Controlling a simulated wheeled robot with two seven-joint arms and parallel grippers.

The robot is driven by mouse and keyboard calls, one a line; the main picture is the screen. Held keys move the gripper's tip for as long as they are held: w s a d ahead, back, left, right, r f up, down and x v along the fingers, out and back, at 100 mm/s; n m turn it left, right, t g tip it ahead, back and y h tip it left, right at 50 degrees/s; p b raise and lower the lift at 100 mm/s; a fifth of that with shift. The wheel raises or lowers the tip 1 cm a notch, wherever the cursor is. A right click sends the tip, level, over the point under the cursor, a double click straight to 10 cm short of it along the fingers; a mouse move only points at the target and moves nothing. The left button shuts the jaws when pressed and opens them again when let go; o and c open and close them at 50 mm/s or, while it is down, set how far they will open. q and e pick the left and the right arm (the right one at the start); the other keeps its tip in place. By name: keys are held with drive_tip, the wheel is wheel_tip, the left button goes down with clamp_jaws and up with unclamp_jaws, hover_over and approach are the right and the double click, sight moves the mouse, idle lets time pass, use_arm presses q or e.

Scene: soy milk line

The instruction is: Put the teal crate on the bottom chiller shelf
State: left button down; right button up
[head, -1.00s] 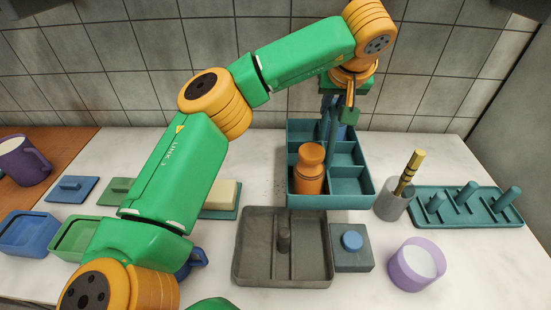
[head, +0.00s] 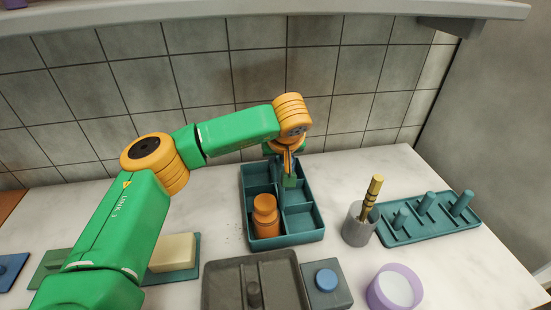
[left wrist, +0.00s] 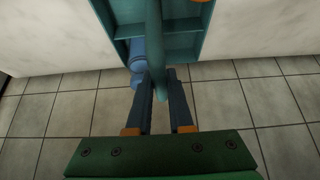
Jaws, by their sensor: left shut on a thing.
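The teal crate (head: 300,238) is at the back middle of the white counter, divided into compartments. An orange bottle (head: 265,217) stands in its front left compartment. My left gripper (head: 288,180) is over the crate's rear, shut on its upright handle. In the left wrist view the fingers (left wrist: 160,85) are on either side of the teal handle, and a blue rounded thing (left wrist: 138,55) shows beside it, partly hidden. I cannot tell whether the crate is clear of the counter. The chiller shelf cannot be made out. My right gripper is not in view.
To the crate's right are a grey cup with a yellow-handled tool (head: 358,226) and a teal peg rack (head: 428,222). In front are a grey tray (head: 225,285), a blue-button block (head: 327,283) and a lilac cup (head: 395,287). A tiled wall is behind; a ledge (head: 300,6) runs above.

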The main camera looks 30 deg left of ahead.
use_arm(q)
drive_tip(key=shift+f, duration=0.3)
drive_tip(key=c, duration=0.8)
unclamp_jaws()
drive_tip(key=shift+s, duration=0.1)
